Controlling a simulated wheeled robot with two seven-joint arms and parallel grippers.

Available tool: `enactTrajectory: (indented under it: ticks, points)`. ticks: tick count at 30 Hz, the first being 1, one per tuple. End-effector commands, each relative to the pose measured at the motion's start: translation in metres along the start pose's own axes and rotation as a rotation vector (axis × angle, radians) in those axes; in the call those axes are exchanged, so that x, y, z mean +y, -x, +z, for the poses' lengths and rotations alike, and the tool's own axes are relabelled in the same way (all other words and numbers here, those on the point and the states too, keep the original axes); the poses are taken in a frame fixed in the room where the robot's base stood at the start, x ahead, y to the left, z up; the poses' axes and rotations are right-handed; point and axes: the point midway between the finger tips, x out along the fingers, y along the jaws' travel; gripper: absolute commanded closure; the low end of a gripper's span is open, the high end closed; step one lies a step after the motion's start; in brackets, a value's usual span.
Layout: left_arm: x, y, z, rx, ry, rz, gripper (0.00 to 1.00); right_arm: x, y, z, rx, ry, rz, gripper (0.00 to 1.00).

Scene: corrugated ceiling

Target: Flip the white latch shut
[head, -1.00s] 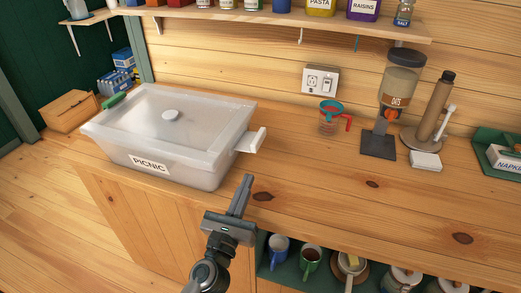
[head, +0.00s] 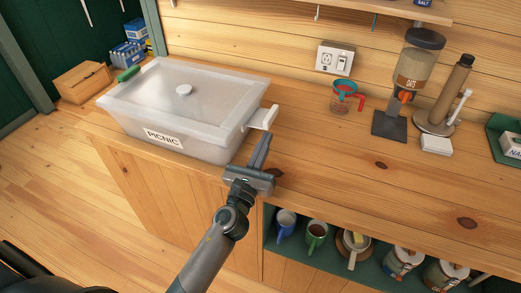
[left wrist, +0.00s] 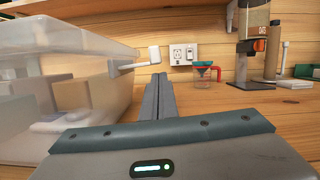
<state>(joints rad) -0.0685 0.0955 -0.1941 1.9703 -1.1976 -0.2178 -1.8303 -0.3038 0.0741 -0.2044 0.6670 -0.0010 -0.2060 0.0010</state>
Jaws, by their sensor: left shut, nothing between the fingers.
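The white latch (head: 262,118) sticks out from the right end of the clear PICNIC box (head: 184,143), flipped outward and away from the wall of the box. It also shows in the left wrist view (left wrist: 148,58). A green latch (head: 128,73) is at the box's left end. The lid lies on the box. My left gripper (head: 262,143) is shut and empty, just in front of and below the white latch, apart from it. In the left wrist view its fingers (left wrist: 160,92) point forward, a little right of the latch. My right gripper is not in view.
On the counter to the right are a measuring cup (head: 345,98), an oats dispenser (head: 412,75) and a napkin box (head: 436,144). A cardboard box (head: 84,82) is left of the PICNIC box. Mugs (head: 317,233) stand on the shelf below.

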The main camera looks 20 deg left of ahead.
Motion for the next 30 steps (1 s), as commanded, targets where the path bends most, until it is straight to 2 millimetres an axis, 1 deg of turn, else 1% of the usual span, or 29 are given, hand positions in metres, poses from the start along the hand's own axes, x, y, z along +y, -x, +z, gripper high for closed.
enactTrajectory:
  ticks: [1,3,6,12,24,30]
  points:
    - [0.000,-0.009,0.003,-0.001,0.000,0.000,1.00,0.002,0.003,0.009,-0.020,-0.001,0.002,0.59]
    - [-0.001,-0.017,0.002,-0.001,0.001,0.000,1.00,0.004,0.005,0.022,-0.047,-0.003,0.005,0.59]
    - [-0.001,-0.027,0.002,-0.001,0.002,0.000,1.00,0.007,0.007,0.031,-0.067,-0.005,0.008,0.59]
    - [-0.001,-0.036,0.000,0.000,0.002,-0.001,1.00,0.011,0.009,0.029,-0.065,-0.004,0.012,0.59]
    - [-0.001,-0.037,0.000,0.000,0.004,0.000,1.00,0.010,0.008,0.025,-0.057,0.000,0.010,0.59]
    - [-0.001,-0.043,0.001,0.000,0.032,0.007,1.00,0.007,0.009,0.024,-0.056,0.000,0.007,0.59]
